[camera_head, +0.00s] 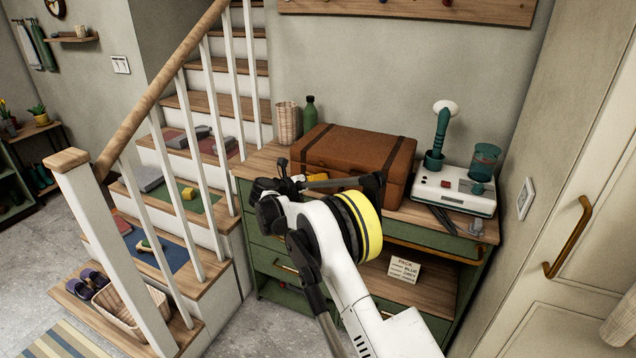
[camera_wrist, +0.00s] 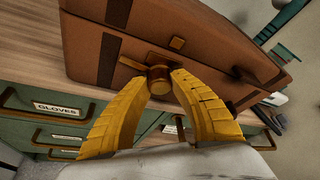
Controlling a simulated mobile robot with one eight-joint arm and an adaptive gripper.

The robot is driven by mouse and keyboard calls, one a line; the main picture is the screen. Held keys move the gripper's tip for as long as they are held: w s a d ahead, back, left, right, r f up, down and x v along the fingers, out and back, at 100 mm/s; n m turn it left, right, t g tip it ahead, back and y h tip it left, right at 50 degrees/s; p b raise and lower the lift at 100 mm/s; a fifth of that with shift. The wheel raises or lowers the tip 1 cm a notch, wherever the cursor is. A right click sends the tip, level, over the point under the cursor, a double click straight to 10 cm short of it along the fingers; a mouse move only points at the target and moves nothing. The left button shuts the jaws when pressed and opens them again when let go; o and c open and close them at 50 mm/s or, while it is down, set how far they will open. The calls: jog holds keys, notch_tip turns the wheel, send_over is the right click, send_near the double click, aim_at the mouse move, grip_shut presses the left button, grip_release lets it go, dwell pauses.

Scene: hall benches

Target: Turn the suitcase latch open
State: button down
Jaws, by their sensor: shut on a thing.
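The brown suitcase (camera_head: 366,154) with dark straps lies shut on top of the green cabinet. It fills the upper part of the wrist view (camera_wrist: 200,30). The latch (camera_wrist: 160,78) is a round brass knob with a bar reaching to its left, on the suitcase's front side. My gripper (camera_wrist: 159,84) has its two yellow fingers shut on the latch knob, one on each side. In the head view my arm hides the latch and most of the gripper.
On the cabinet top stand a wicker basket (camera_head: 288,122), a green bottle (camera_head: 310,112) and a white device (camera_head: 453,190) with a teal cup. A note card (camera_head: 404,270) stands on the lower shelf. The staircase railing (camera_head: 160,95) is to the left, a door (camera_head: 575,200) to the right.

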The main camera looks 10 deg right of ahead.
jog(key=shift+n+h, duration=0.4)
jog(key=shift+n, duration=0.2)
jog(key=shift+d, duration=0.1)
jog(key=c, duration=1.1)
grip_release()
jog(key=v, duration=1.2)
jog(key=shift+w, duration=0.15)
